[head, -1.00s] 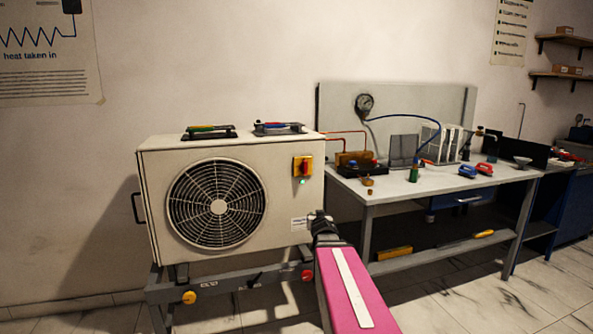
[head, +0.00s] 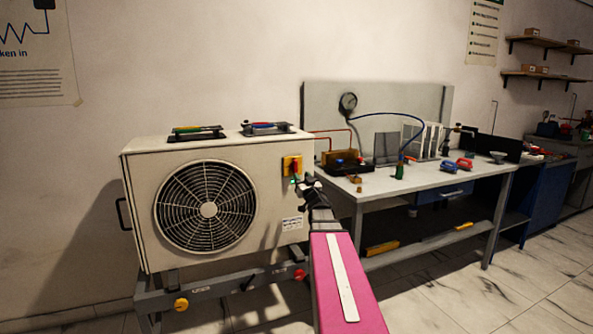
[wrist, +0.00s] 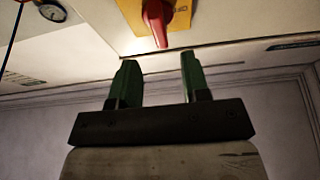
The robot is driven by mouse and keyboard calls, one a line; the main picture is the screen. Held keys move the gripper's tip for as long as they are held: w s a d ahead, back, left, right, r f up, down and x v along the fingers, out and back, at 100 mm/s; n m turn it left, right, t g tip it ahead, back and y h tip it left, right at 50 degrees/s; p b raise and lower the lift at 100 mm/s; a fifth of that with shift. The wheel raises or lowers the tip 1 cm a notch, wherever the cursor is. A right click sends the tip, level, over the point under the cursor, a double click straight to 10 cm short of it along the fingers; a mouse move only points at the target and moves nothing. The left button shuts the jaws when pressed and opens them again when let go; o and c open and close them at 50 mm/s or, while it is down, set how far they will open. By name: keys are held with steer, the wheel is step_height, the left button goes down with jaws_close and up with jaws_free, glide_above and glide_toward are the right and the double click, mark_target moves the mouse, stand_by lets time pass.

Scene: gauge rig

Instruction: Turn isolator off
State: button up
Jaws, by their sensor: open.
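The isolator is a red rotary handle (wrist: 157,20) on a yellow plate (wrist: 182,10), on the front of the beige outdoor unit. In the head view the isolator (head: 292,167) sits at the unit's upper right, with its handle upright. My gripper (wrist: 155,72) is open, its two green fingers apart and empty. In the wrist view the handle's tip lies ahead of the fingers, in line with the gap between them, and no contact shows. In the head view my gripper (head: 297,184) is just below and right of the isolator, its fingers small and partly unclear.
The beige unit (head: 137,200) with a round fan grille (head: 206,208) stands on a grey stand. Two gauge manifolds (head: 197,132) lie on its top. A workbench (head: 400,183) with tools and a gauge (head: 348,102) stands to the right. Floor in front is clear.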

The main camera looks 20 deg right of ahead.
mark_target(296, 167)
steer(key=x, duration=0.6)
steer(key=shift+w, duration=0.2)
jaws_close()
